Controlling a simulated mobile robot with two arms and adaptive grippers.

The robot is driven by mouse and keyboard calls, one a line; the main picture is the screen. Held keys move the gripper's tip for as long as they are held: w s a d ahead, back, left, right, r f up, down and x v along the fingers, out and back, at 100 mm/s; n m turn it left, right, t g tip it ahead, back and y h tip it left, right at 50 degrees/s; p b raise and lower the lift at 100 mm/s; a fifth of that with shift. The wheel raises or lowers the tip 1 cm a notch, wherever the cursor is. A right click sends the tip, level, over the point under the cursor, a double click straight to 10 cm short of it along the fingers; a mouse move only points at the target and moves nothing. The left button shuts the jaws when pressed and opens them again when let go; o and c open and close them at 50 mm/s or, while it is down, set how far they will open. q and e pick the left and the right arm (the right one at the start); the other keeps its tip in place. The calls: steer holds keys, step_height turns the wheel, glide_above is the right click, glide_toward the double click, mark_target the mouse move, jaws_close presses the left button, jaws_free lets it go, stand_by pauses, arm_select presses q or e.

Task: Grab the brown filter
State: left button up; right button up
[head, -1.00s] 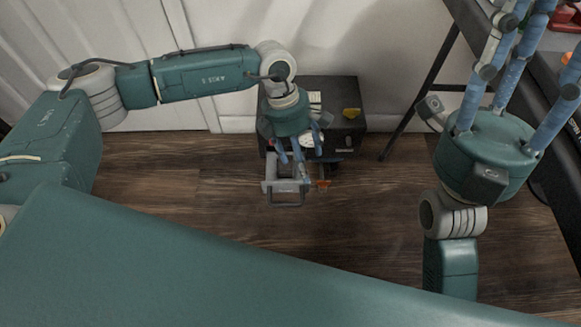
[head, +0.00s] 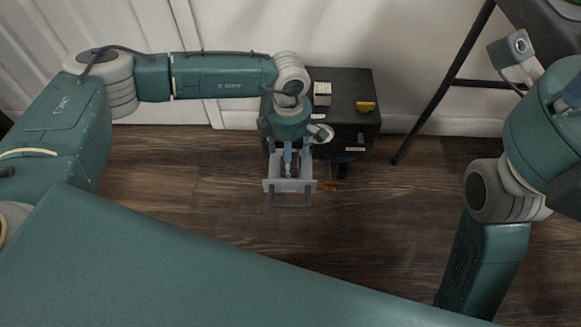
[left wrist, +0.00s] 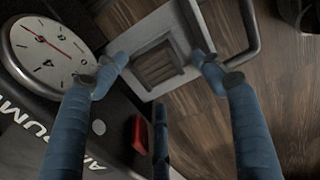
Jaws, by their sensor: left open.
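A grey drawer-like holder with a bar handle (head: 271,186) sticks out from the front of a black box (head: 345,88). The holder also shows in the left wrist view (left wrist: 188,20). In its square opening is a brownish slatted square (left wrist: 160,64), which looks like the brown filter. In the head view my gripper hides the filter. My left gripper (head: 289,168) is above the holder. In the left wrist view my gripper (left wrist: 161,76) is open, its blue fingers spread around the slatted square; I cannot tell if they touch anything. My right gripper (head: 570,92) is mostly cut off at the right edge.
The box bears a round dial (left wrist: 48,55), a red switch-like part (left wrist: 139,134) and a yellow part (head: 366,106). An orange part (head: 331,186) is beside the holder. A black table leg (head: 440,85) stands right of the box. The wooden floor in front is clear.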

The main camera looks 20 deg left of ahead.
arm_select(q)
step_height(320, 180, down, 2)
steer(key=shift+f+b, duration=0.1)
steer(key=shift+b, duration=0.25)
steer(key=c, duration=1.4)
